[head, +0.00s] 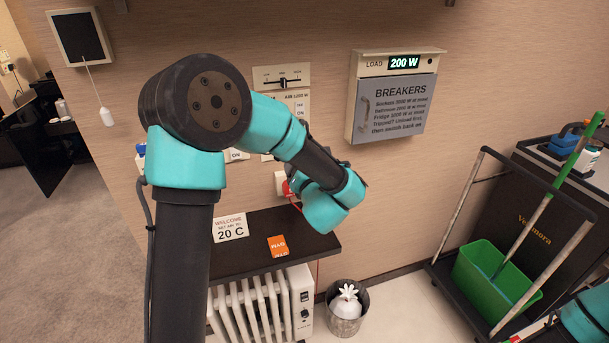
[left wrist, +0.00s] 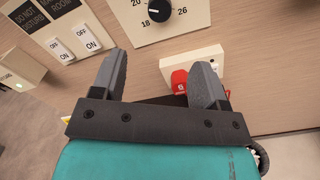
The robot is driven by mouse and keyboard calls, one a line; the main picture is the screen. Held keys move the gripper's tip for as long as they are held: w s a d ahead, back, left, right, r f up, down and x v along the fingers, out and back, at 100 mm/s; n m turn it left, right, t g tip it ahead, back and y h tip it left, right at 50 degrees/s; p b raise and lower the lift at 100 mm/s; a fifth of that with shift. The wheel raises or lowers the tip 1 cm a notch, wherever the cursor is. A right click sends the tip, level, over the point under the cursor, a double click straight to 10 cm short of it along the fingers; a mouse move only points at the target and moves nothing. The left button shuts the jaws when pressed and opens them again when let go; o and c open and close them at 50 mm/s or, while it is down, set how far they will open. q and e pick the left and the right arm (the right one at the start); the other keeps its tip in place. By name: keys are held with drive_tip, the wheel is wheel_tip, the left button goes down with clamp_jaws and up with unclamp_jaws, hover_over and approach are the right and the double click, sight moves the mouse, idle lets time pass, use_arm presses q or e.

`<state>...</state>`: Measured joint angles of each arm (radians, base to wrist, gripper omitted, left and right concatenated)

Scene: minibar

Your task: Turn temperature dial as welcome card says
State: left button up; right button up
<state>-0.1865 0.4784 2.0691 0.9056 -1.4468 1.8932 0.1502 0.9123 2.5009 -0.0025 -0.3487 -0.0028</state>
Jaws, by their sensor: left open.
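The welcome card (head: 231,228) lies on the dark shelf and reads "WELCOME", with "20 C" in large print. The temperature dial (left wrist: 159,11) is a black knob on a cream plate, near the top of the left wrist view, with 18, 20 and 26 around it. Its exact setting is too small to tell. In the head view my left arm hides the dial. My left gripper (left wrist: 172,82) is open and empty, its fingers below the dial in the wrist view and apart from it. In the head view its fingers are hidden. My right gripper is out of view.
A red plug (left wrist: 180,82) sits at a cream wall socket (left wrist: 207,65) by the right finger. Rocker switches (left wrist: 75,42) are left of the dial. The breaker box (head: 392,105) hangs to the right. The shelf (head: 300,235) stands above a white radiator (head: 262,305).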

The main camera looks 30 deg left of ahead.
use_arm(q)
drive_tip(key=shift+v, duration=1.5)
